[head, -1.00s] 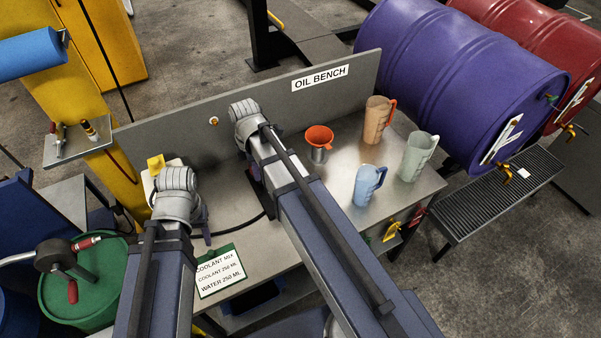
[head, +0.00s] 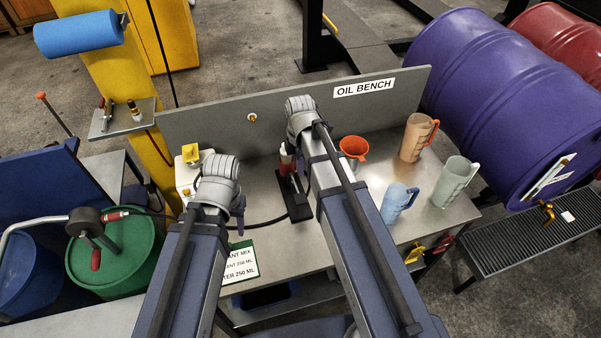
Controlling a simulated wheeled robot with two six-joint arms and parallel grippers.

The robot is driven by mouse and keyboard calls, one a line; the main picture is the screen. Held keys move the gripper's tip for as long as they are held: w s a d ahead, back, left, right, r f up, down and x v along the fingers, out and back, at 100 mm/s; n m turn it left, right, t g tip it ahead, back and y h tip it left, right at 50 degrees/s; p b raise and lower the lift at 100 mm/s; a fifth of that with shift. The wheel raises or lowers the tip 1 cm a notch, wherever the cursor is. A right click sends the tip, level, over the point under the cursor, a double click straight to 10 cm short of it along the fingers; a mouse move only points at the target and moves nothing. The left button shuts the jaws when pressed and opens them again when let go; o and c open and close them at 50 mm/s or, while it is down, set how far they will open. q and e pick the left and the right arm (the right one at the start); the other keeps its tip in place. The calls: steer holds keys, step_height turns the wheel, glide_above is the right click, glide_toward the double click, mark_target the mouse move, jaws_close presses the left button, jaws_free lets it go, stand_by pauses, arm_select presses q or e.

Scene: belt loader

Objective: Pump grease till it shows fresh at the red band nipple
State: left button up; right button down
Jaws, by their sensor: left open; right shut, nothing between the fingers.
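A dark stand (head: 292,198) with a red and white upright piece (head: 287,161) is on the bench, partly hidden by my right arm. A small brass fitting (head: 252,117) sits on the bench's back panel. I cannot tell which thing is the red band nipple, and no grease shows. My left gripper (head: 238,206) is over the bench's left part; only a bit of its fingers shows past the wrist, and it looks open and empty. My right gripper (head: 301,158) is beside the red and white piece, mostly hidden by its own arm, shut and empty; contact cannot be told.
A white box with a yellow top (head: 190,154) stands at the bench's left, with a dark hose nearby. An orange funnel (head: 354,148) and jugs, orange (head: 417,138), blue (head: 395,203) and pale green (head: 454,182), stand right. A green drum (head: 125,250) with a crank is left.

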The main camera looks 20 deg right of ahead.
mark_target(302, 203)
step_height(302, 203, down, 13)
steer(key=b, duration=1.2)
arm_select(q)
step_height(302, 203, down, 13)
step_height(302, 203, down, 6)
steer(key=b, duration=0.6)
steer(key=shift+r, duration=0.15)
arm_select(e)
steer(key=f+t, duration=0.1)
steer(key=f, duration=0.1)
steer(key=s+f+t, duration=0.1)
steer(key=f+t, duration=0.1)
steer(key=f, duration=0.1)
steer(key=shift+s, duration=0.2)
arm_select(q)
steer(key=shift+s+f+b, duration=0.1)
steer(key=shift+f+b, duration=0.2)
steer(key=shift+b, duration=0.1)
arm_select(e)
steer(key=shift+f, duration=0.25)
steer(key=shift+s, duration=0.1)
